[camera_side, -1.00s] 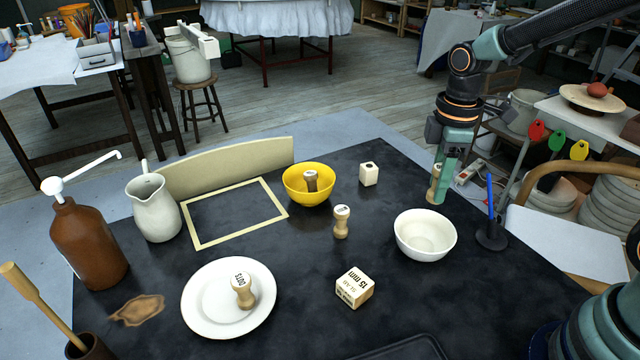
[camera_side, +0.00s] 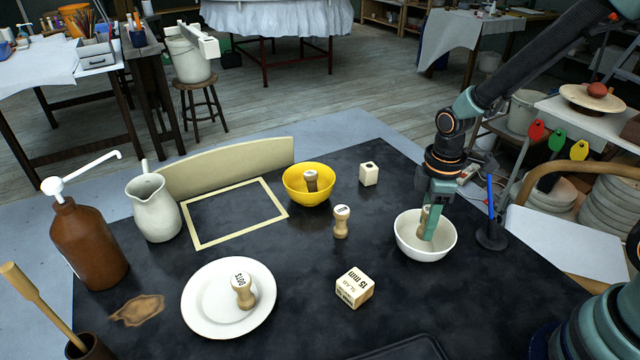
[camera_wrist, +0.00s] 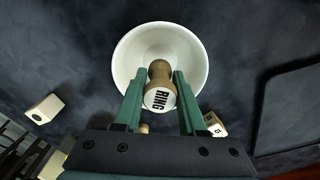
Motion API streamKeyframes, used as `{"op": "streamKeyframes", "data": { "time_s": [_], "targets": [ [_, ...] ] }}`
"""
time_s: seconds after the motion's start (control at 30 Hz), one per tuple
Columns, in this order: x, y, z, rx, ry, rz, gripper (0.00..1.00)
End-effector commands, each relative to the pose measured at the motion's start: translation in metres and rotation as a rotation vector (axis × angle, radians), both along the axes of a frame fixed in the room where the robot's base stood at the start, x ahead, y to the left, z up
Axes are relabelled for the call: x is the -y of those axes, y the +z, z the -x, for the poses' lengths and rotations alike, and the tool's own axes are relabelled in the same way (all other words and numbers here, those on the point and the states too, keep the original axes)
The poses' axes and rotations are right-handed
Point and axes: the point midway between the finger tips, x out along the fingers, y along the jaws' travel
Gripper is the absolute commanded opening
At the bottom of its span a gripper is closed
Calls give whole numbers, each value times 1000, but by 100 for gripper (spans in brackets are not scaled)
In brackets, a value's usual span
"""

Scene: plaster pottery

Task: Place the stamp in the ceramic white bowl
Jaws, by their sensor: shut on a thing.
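The white ceramic bowl (camera_side: 408,240) stands on the right part of the dark table. My gripper (camera_side: 431,226) reaches down into it from above. The gripper is shut on a wooden stamp (camera_side: 423,219). In the wrist view the stamp (camera_wrist: 159,90) shows a white end marked "RING" between the two green fingers, over the white bowl (camera_wrist: 128,62). I cannot tell whether the stamp touches the bowl's bottom. Another wooden stamp (camera_side: 341,222) stands on the table, one (camera_side: 310,181) is in the yellow bowl (camera_side: 305,198), and one (camera_side: 243,291) is on the white plate (camera_side: 204,315).
A marked wooden block (camera_side: 354,288) lies in front of the bowl, and a small cream block (camera_side: 369,174) lies behind. A pen holder (camera_side: 491,237) with a blue pen stands close to the bowl's right. A jug (camera_side: 154,209) and brown bottle (camera_side: 87,245) stand at the left.

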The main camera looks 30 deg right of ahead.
Motion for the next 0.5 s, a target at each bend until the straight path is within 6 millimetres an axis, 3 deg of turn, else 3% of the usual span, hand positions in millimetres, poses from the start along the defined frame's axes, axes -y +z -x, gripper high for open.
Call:
{"op": "streamKeyframes", "data": {
  "time_s": [0.37,0.4,0.5],
  "targets": [
    [0,-4,0,0,0,0,0],
    [0,-4,0,0,0,0,44],
    [0,-4,0,0,0,0,75]
  ]
}}
